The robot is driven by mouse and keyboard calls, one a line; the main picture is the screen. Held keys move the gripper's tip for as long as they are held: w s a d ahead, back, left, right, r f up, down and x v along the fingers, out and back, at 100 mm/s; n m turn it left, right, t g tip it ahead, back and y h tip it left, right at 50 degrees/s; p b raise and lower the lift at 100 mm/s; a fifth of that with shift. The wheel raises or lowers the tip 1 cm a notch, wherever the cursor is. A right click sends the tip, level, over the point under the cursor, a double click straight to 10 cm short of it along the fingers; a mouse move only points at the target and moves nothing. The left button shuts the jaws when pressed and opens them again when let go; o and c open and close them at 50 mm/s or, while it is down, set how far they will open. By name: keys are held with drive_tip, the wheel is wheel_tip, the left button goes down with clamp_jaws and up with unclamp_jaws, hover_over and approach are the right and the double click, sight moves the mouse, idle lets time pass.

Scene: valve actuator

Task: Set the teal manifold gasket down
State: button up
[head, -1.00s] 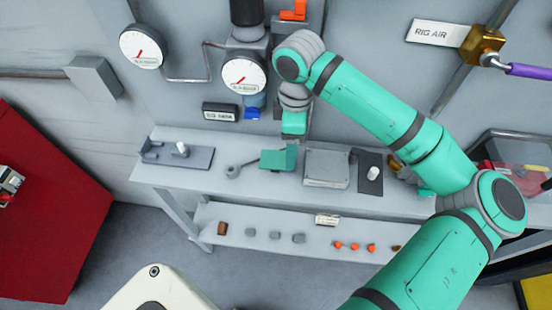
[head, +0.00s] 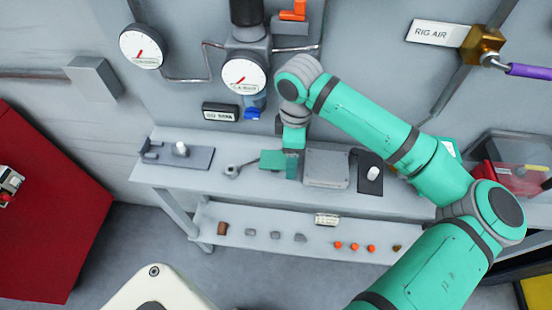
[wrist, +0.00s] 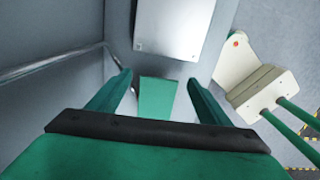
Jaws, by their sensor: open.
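The teal manifold gasket (head: 272,160) is a flat teal piece on the grey bench top, between a grey rod with a round knob and a grey box. My gripper (head: 293,166) is low over the bench at the gasket's right end and hides part of it. In the wrist view the gasket (wrist: 157,98) shows between the two spread fingers of my gripper (wrist: 157,88), with a gap on each side. My gripper is open. Whether the gasket lies fully flat on the bench is hard to tell.
The grey box (head: 326,168) stands close to the right of my gripper. The knobbed rod (head: 233,171) lies to the left. Dark plates with white pegs sit farther left (head: 190,157) and right (head: 371,172). The lower shelf (head: 290,250) holds several small parts.

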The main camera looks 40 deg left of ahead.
drive_tip(key=shift+f, duration=0.1)
idle(0.3)
drive_tip(key=c, duration=1.2)
drive_tip(key=shift+r, duration=0.2)
drive_tip(key=shift+r, duration=0.2)
wheel_tip(320, 180, up, 3)
drive_tip(key=shift+r, duration=0.1)
drive_tip(key=s+r, duration=0.3)
drive_tip(key=s, duration=0.1)
drive_tip(key=s+d+r, duration=0.1)
drive_tip(key=s+r, duration=0.2)
drive_tip(key=s, duration=0.2)
drive_tip(key=s+d+r, duration=0.1)
drive_tip(key=s+r, duration=0.2)
drive_tip(key=s, duration=0.1)
drive_tip(key=shift+s+d+r, duration=0.2)
drive_tip(key=shift+s+r, duration=0.05)
drive_tip(key=shift+s, duration=0.1)
